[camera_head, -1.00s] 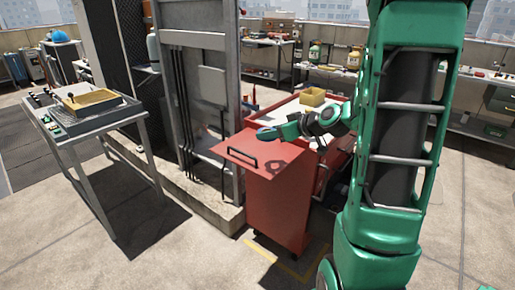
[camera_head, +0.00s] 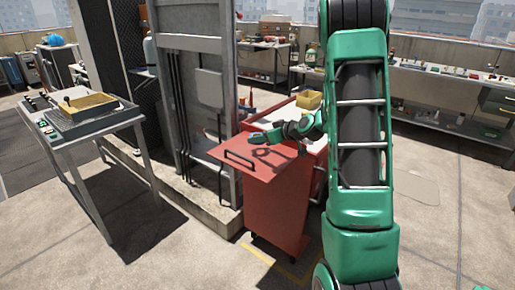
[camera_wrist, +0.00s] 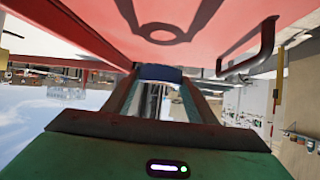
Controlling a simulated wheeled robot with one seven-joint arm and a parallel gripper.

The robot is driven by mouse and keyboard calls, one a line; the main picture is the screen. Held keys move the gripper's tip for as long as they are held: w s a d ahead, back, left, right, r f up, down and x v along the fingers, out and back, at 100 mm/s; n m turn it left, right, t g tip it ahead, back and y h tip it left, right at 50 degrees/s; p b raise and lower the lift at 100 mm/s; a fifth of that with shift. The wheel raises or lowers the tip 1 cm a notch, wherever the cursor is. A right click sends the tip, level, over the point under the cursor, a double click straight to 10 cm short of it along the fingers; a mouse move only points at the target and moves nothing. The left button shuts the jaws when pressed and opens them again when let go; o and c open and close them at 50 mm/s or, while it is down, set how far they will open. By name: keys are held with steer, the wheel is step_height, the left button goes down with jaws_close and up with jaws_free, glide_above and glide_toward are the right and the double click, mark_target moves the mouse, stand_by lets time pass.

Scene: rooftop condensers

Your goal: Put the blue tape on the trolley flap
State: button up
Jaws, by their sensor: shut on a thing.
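The red trolley flap (camera_head: 277,171) stands out flat from the near side of the red trolley, with a black handle (camera_head: 239,160) along its left part. My gripper (camera_head: 257,138) reaches over the flap's far part from the right. It is shut on the blue tape (camera_wrist: 160,73), which shows between the fingertips in the wrist view. In the head view the tape is only a small blue patch at the gripper's tip. The flap (camera_wrist: 220,22) fills the top of the wrist view, with a ring-shaped shadow on it. The tape looks held a little off the flap.
A yellow bin (camera_head: 308,99) stands on the trolley top behind my arm. A grey metal frame (camera_head: 205,110) rises close to the flap's left. A table (camera_head: 72,135) with a yellow tray stands further left. The flap's near part is clear.

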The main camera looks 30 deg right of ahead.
mark_target(260, 152)
steer(key=shift+w+d+f, duration=0.1)
steer(key=shift+w+f, duration=0.2)
steer(key=shift+w, duration=0.2)
step_height(260, 152, down, 4)
steer(key=shift+f, duration=0.1)
steer(key=o, duration=1)
steer(key=shift+o, duration=0.2)
